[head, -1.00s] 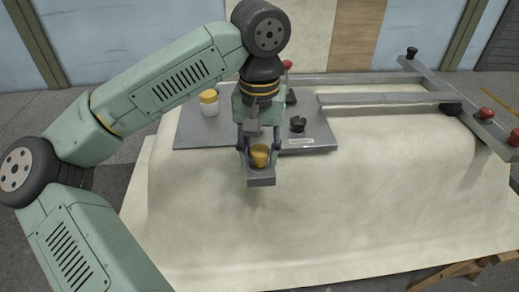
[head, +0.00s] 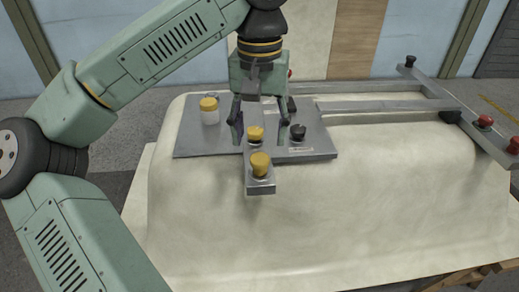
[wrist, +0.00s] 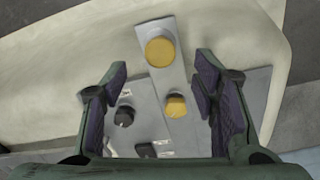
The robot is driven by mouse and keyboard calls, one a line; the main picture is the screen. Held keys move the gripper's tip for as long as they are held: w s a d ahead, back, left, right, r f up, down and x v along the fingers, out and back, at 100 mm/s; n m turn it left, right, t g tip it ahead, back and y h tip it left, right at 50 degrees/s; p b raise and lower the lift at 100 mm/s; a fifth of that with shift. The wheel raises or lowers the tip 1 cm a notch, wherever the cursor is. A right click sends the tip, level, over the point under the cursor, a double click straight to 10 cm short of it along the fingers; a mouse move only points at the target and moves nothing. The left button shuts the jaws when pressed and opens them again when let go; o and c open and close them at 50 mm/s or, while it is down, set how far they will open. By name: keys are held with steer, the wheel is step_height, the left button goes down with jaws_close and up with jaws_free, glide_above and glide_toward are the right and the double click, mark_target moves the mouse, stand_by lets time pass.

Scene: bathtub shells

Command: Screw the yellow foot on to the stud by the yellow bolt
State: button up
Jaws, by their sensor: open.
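A yellow foot (head: 260,163), with a wide round top, stands on the near end of a grey bar (head: 261,188). In the wrist view the foot (wrist: 160,51) lies just beyond the space between my fingertips. The smaller yellow bolt (head: 255,133) sits behind it on the same bar; the wrist view shows the bolt (wrist: 176,105) between my fingers, nearer my palm. The stud is not visible; the foot hides whatever is beneath it, and I cannot tell how tightly it sits. My gripper (head: 261,121) is open and empty, above and behind the foot.
A grey plate (head: 200,145) on the upturned pale tub shell (head: 350,210) carries a white jar with a yellow lid (head: 209,110) at left and a black knob (head: 298,132) at right. Grey bars with red knobs (head: 484,121) extend right. The shell in front is clear.

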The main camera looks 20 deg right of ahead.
mark_target(259, 158)
steer(key=shift+r, duration=2.3)
